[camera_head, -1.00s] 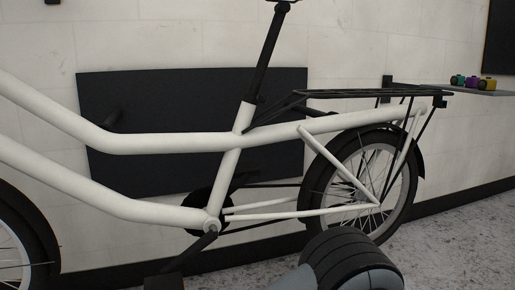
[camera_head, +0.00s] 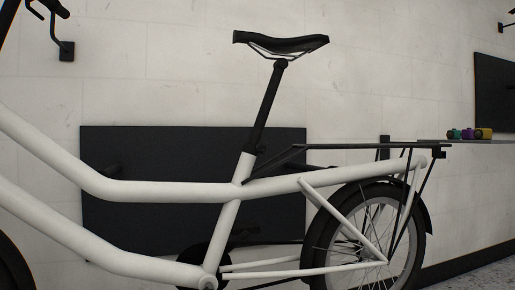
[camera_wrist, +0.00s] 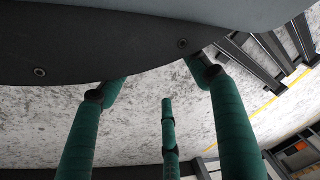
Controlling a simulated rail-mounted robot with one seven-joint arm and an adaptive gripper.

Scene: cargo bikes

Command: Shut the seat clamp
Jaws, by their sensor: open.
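The white cargo bike (camera_head: 150,188) stands side-on in the head view. Its black saddle (camera_head: 282,44) sits on a black seatpost (camera_head: 265,108), which enters the white seat tube (camera_head: 245,165). The seat clamp area is where post and tube meet; the clamp and its lever are too small and dark to tell apart there, so I cannot tell how the lever stands. My gripper (camera_wrist: 158,150) shows only in the wrist view, with green, black-jointed fingers spread apart and nothing between them. The bike is not recognisable in the wrist view, so the gripper's distance to the clamp is unclear.
A black rear rack (camera_head: 370,146) extends over the rear wheel (camera_head: 372,235). A dark panel (camera_head: 140,150) is on the wall behind the frame. Small coloured items (camera_head: 468,134) stand on a shelf at right. The wrist view shows speckled floor (camera_wrist: 140,130) and dark bars (camera_wrist: 270,60).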

